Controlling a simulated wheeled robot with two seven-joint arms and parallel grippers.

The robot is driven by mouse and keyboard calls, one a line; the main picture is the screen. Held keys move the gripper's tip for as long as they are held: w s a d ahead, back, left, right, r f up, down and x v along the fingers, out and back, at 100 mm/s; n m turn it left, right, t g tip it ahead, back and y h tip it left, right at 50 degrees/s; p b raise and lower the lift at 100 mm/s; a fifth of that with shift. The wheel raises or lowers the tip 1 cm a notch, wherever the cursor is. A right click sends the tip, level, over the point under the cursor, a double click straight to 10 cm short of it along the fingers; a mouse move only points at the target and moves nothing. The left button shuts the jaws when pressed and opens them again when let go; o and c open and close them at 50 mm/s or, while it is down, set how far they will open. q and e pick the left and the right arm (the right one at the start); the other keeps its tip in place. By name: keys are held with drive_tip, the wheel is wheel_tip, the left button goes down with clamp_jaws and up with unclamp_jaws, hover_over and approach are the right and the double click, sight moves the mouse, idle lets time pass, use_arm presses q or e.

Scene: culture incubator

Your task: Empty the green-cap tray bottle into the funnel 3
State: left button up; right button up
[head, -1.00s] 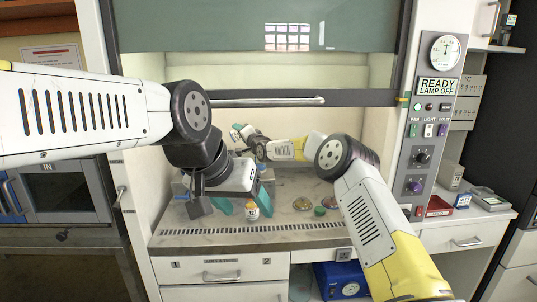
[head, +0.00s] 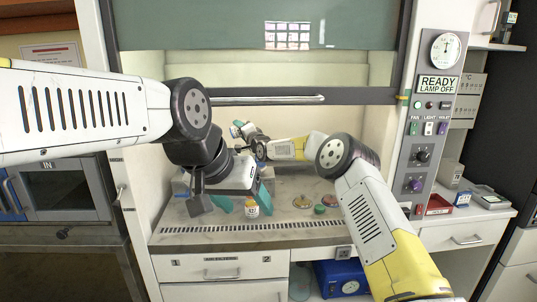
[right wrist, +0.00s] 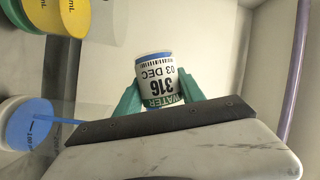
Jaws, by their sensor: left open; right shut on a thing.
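My right gripper (head: 246,131) is at the back left of the hood, shut on a small white bottle (head: 236,129). In the right wrist view the bottle (right wrist: 156,78) sits between the teal fingers. Its label reads WATER, 316 and 03 DEC, upside down, and a blue edge shows at its far end. A green disc like a cap (head: 320,210) lies on the bench. My left gripper (head: 245,203) is open, low over the bench at the left. A small labelled bottle with an orange top (head: 252,207) stands near its fingers. I cannot make out funnel 3.
Two dishes, one yellowish (head: 302,202) and one reddish (head: 329,200), lie on the bench. In the right wrist view, a yellow-banded vessel (right wrist: 55,15) and a blue-topped one (right wrist: 28,123) are at the left.

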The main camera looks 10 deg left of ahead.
drive_tip(key=shift+w+d+r+m+t+p, duration=0.15)
drive_tip(key=shift+d+r+m+t+p, duration=0.45)
drive_tip(key=shift+m, duration=0.4)
idle(0.7)
drive_tip(key=shift+r+m+t+y+p, duration=0.3)
drive_tip(key=shift+m+p, duration=0.3)
drive_tip(key=shift+m, duration=0.3)
idle(0.4)
drive_tip(key=shift+d+f+m+t, duration=0.25)
drive_tip(key=shift+f+m+t, duration=0.2)
drive_tip(key=shift+m, duration=0.55)
idle(0.4)
drive_tip(key=shift+w+d+r+m+t, duration=0.1)
drive_tip(key=shift+r+m+t, duration=0.1)
drive_tip(key=shift+m, duration=0.3)
drive_tip(key=shift+d+r+m+t, duration=0.1)
drive_tip(key=shift+m+t, duration=0.05)
drive_tip(key=shift+m, duration=0.35)
